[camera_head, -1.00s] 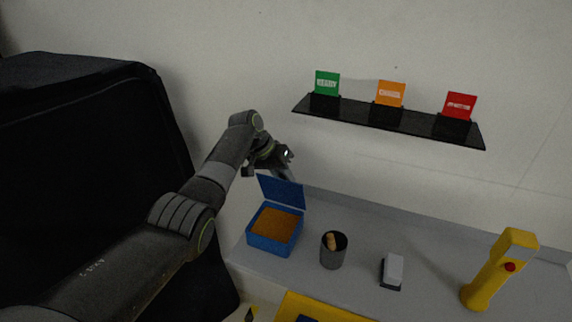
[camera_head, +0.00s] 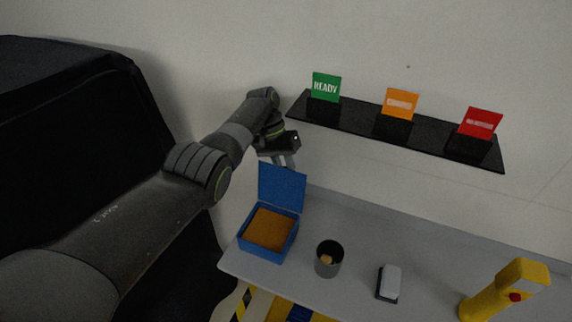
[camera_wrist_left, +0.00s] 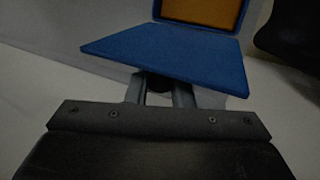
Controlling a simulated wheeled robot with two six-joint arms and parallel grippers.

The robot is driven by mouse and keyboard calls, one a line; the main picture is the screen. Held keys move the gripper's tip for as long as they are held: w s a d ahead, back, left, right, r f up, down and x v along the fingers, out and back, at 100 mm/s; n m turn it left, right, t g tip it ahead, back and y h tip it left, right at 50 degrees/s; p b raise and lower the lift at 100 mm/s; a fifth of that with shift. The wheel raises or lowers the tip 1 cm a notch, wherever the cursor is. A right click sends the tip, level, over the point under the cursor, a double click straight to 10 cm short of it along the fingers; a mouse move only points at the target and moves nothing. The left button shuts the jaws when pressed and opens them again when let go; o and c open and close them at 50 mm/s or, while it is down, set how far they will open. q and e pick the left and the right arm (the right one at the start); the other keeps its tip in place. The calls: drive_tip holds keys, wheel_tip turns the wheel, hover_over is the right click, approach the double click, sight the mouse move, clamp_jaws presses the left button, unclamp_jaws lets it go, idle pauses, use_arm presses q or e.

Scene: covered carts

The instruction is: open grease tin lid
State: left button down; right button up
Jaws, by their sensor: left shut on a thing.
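The blue grease tin (camera_head: 262,252) sits on the left end of the grey shelf, with orange-brown grease (camera_head: 268,229) showing inside. Its blue lid (camera_head: 281,187) stands raised, about upright, at the tin's back edge. My left gripper (camera_head: 285,165) is behind and above the lid, at its top edge. In the left wrist view the gripper's fingers (camera_wrist_left: 160,95) reach under the near edge of the lid (camera_wrist_left: 172,50), and the tips are hidden by it. The orange grease (camera_wrist_left: 200,12) shows beyond the lid. My right gripper is not in view.
A dark cup (camera_head: 328,260) with a tan item stands right of the tin. A grey-white block (camera_head: 389,283) and a yellow tool with a red button (camera_head: 505,290) are farther right. A black wall ledge (camera_head: 400,130) holds green, orange and red cards. A black-covered cart (camera_head: 80,130) stands left.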

use_arm(q)
drive_tip(key=c, duration=1.3)
unclamp_jaws()
drive_tip(key=shift+c, duration=0.2)
drive_tip(key=b+v, duration=0.2)
drive_tip(key=v, duration=0.5)
drive_tip(key=shift+w+r+b, duration=0.15)
drive_tip(key=shift+r+b, duration=0.05)
drive_tip(key=shift+b, duration=0.2)
drive_tip(key=shift+a, duration=0.2)
